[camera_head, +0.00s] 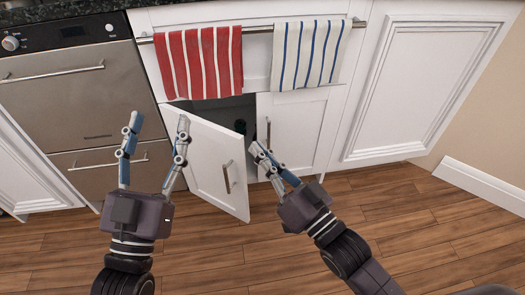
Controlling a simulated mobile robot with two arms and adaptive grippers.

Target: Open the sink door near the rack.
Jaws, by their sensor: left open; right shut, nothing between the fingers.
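The white sink cabinet has two doors below a towel rack bar (258,30). Its left door (205,151) stands partly open, swung outward, with a dark gap behind its top and right side. A metal handle (227,177) is on that door. The right door (301,124) is closed, with its handle (268,132) near its left edge. My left gripper (159,124) is open and empty in front of the left door's hinge side. My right gripper (259,149) is shut and empty, its fingertips near the right door's handle. I cannot tell whether they touch it.
A red striped towel (200,62) and a blue striped towel (309,54) hang from the bar. A steel oven (75,97) stands at the left. A dark green object (240,126) shows inside the cabinet. The wooden floor (420,225) is clear at the right.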

